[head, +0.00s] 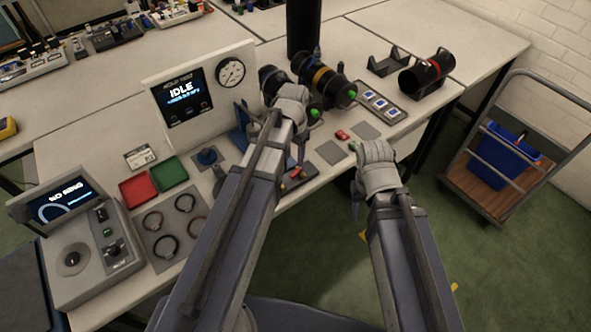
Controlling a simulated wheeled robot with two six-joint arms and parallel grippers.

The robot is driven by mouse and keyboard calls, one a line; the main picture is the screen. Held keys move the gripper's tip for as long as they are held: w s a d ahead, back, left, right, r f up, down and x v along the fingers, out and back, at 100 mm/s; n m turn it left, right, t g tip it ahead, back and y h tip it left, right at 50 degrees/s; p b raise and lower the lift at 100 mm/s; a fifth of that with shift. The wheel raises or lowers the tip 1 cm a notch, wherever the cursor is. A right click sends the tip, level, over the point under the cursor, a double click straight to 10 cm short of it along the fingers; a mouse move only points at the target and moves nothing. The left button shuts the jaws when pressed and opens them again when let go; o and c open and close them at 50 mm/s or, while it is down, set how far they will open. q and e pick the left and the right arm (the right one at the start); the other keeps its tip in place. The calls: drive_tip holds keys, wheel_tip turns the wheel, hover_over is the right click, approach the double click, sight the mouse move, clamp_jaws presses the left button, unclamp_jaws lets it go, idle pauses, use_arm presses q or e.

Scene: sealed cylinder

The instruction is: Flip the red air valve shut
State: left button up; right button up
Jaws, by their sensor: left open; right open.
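A small red handle (297,173) shows near the bench's front edge, just right of my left forearm and partly hidden by it. Another small red piece (342,134) lies further right on the bench. I cannot tell for sure which is the air valve, or its lever position. My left gripper (303,128) is open over the bench, in front of a black cylinder with a yellow band (320,76), above and beyond the red handle. My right gripper (356,175) is open off the bench's front edge, right of both red pieces. Neither gripper visibly holds anything.
A screen panel reading IDLE (182,95) with a gauge (231,72) stands behind. Red (138,190) and green (170,172) trays and a plate of rings (172,222) lie left. A second cylinder (426,73) rests at right. A cart (510,165) stands beyond the bench.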

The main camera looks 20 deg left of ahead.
sight(294, 174)
use_arm(q)
wheel_tip(294, 174, down, 7)
drive_tip(key=b, duration=0.6)
drive_tip(key=shift+f+b, duration=0.1)
drive_tip(key=shift+b, duration=0.25)
clamp_jaws()
